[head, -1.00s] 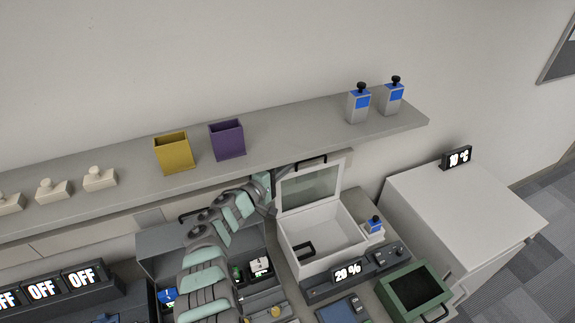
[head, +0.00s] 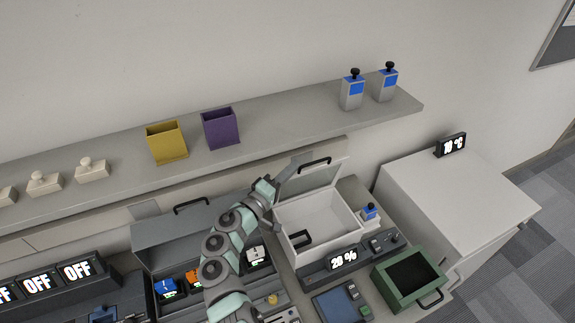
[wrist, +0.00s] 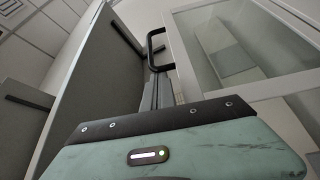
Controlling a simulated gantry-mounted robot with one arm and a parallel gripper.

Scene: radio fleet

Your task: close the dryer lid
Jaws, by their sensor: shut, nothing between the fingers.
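The dryer is a white open-topped box (head: 345,212) with a 20 % display on its front. Its lid (head: 322,177) has a pale frame, a glass pane and a black handle (head: 314,162), and is raised, tilted up from the back edge. In the wrist view the framed glass lid (wrist: 183,45) fills the right side. My gripper (head: 291,172) is at the lid's left side, behind the box's left corner. In the wrist view its shut, empty fingers (wrist: 157,88) point up just below a black handle (wrist: 152,50); whether they touch the lid is unclear.
A grey case (head: 160,237) with its lid up stands left of the dryer, close to my arm. A shelf (head: 285,117) with cups and bottles runs behind.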

